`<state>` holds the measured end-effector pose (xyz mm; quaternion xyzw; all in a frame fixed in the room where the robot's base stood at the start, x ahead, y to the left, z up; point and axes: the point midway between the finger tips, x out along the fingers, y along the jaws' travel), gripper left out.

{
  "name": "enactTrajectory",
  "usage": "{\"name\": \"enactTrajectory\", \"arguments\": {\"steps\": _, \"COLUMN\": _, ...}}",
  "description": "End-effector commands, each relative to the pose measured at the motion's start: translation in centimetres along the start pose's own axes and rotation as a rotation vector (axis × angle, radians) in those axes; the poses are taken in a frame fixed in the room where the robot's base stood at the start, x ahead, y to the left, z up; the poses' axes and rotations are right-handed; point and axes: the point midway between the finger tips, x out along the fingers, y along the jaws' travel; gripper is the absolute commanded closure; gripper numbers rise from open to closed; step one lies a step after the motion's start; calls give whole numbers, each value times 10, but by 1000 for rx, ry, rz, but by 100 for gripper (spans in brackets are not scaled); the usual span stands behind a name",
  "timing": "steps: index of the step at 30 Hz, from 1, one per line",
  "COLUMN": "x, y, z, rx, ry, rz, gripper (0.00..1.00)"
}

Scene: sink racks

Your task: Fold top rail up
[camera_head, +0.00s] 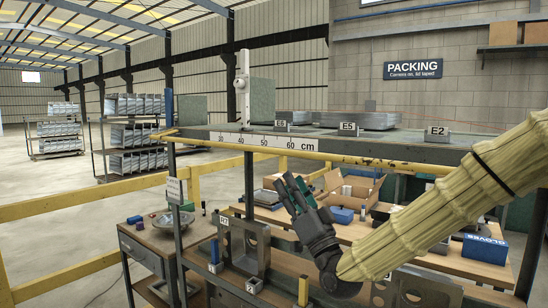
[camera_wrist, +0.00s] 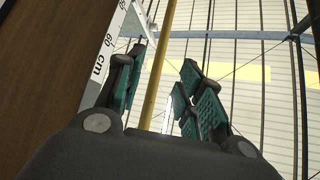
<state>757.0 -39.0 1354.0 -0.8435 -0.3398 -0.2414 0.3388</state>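The top rail (camera_head: 355,160) is a yellow bar along the front edge of the upper shelf, just below a white cm scale. In the wrist view the yellow bar (camera_wrist: 160,70) runs lengthwise through the gap between my fingers. My gripper (camera_head: 290,186) is dark with green finger pads and points up, just below the rail in the head view. Its fingers stand apart in the wrist view (camera_wrist: 163,65), with nothing clearly held. I cannot tell how far the rail is from the fingertips, and no contact shows.
The white cm scale (camera_head: 250,141) runs beside the rail, with a pale upright post (camera_head: 243,85) above it. Metal pieces (camera_head: 365,120) and labels stand on the shelf (camera_head: 225,131). Below are an open cardboard box (camera_head: 350,190) and a metal bracket (camera_head: 245,245). Yellow railings (camera_head: 80,205) stand left.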

Motion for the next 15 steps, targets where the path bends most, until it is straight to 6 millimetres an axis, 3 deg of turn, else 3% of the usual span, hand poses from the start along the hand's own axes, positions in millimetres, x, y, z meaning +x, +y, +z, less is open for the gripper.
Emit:
{"name": "enactTrajectory", "arguments": {"steps": 8, "x": 28, "y": -2, "z": -11, "rx": -4, "ry": 15, "rz": -6, "gripper": 63}}
{"name": "enactTrajectory", "arguments": {"steps": 15, "x": 68, "y": -3, "z": -11, "rx": -4, "ry": 14, "rz": -6, "gripper": 63}}
